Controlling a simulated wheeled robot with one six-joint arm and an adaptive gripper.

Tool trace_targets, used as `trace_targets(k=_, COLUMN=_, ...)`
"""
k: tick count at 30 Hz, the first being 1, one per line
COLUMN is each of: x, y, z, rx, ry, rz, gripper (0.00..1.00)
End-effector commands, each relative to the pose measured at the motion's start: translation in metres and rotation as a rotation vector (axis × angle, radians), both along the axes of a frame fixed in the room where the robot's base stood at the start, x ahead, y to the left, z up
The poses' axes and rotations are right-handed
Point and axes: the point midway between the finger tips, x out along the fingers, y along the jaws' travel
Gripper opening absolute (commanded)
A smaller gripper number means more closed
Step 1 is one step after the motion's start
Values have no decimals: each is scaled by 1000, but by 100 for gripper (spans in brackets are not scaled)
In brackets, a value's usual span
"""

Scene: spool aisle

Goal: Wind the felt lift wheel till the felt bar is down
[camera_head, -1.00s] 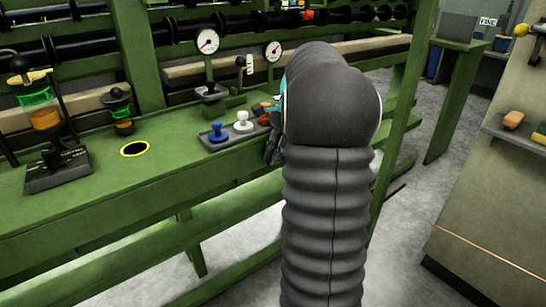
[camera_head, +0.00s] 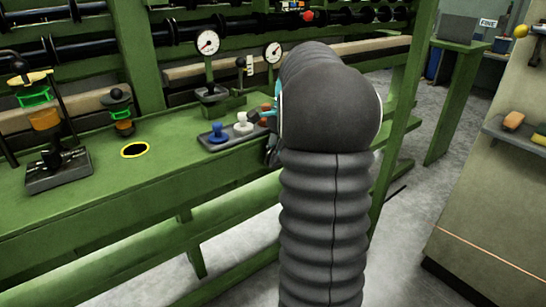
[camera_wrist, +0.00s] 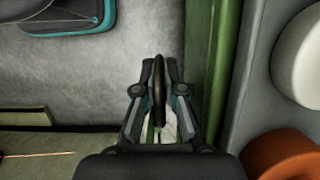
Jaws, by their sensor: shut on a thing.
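In the wrist view my gripper (camera_wrist: 160,90) is shut on a thin dark wheel (camera_wrist: 158,75), seen edge-on between the two fingers. It looks like the rim of the felt lift wheel, but its face and hub do not show. In the head view my arm hides the wheel and most of my gripper (camera_head: 272,150), which is beside the front edge of the green bench (camera_head: 185,185). Pale beige bars (camera_head: 370,46) run behind the bench; I cannot tell whether one is the felt bar, or its height.
A grey tray (camera_head: 214,147) on the bench holds a blue knobbed piece (camera_head: 217,131), a white one (camera_head: 243,123) and an orange-brown one, close to my gripper. Two dial gauges (camera_head: 208,43) stand behind. Grey floor (camera_head: 410,205) is open at right, before a beige cabinet (camera_head: 490,225).

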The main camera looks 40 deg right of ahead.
Motion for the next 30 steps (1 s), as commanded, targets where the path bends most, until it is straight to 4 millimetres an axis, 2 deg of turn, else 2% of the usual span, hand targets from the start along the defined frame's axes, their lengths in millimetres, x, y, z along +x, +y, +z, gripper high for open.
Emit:
trace_targets(k=18, x=0, y=2, z=-7, rx=-455, ry=-10, rz=4, gripper=0)
trace_targets(k=30, x=0, y=0, z=-7, rx=-600, ry=-11, rz=2, gripper=0)
